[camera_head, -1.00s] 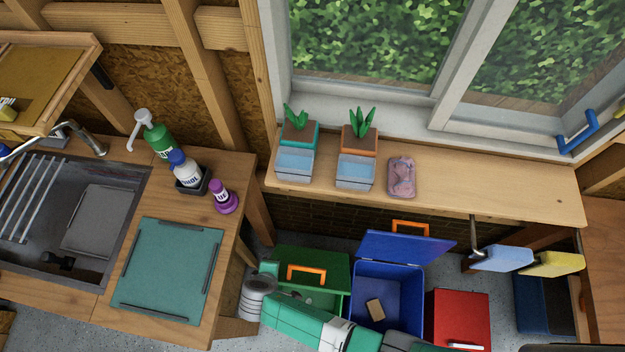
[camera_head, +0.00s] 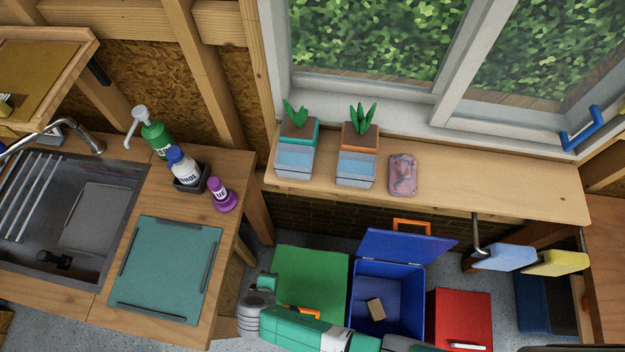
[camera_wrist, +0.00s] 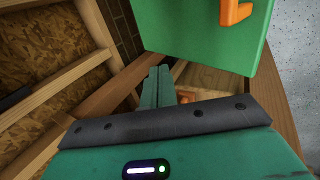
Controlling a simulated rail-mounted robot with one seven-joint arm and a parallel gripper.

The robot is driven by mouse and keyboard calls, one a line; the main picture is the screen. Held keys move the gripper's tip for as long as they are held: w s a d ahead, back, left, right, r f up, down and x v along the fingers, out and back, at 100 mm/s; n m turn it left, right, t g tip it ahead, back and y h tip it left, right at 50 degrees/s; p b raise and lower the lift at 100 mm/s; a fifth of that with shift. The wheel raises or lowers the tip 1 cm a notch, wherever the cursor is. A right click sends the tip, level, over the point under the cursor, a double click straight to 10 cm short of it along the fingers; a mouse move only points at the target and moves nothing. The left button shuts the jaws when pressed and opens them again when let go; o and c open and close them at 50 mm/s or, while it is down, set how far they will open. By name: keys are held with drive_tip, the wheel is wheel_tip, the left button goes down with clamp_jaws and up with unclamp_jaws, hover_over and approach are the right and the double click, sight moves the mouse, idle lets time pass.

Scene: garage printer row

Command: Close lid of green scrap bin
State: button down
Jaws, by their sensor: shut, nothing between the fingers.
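The green scrap bin's lid (camera_head: 310,275) lies over the top of the bin in the head view, with its orange handle (camera_head: 302,312) toward the front, partly behind my arm. The bin's inside is hidden, and I cannot tell if the lid is fully seated. In the wrist view the green lid (camera_wrist: 190,30) fills the upper right, with the orange handle (camera_wrist: 236,10) at the top. My gripper (camera_wrist: 157,85) is shut and empty, its fingertips near the lid's lower left edge in that view. Contact is unclear. In the head view my gripper is at the bin's left front.
A blue bin (camera_head: 390,300) with its lid (camera_head: 408,246) raised stands to the right, a brown block (camera_head: 376,309) inside. A red bin (camera_head: 460,318) is beyond it. The wooden counter (camera_head: 225,262) is close on the left, and the window shelf (camera_head: 480,195) is behind.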

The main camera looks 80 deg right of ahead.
drive_tip(key=shift+a+f+p+v, duration=0.1)
drive_tip(key=shift+a+p+v, duration=0.1)
drive_tip(key=shift+p+v, duration=0.55)
drive_tip(key=shift+a+f+p+v, duration=0.15)
drive_tip(key=shift+p+v, duration=0.3)
drive_tip(key=shift+v, duration=0.6)
drive_tip(key=shift+a+f+p+v, duration=0.1)
drive_tip(key=shift+a+p+v, duration=0.1)
drive_tip(key=shift+p+v, duration=0.55)
drive_tip(key=shift+r, duration=0.15)
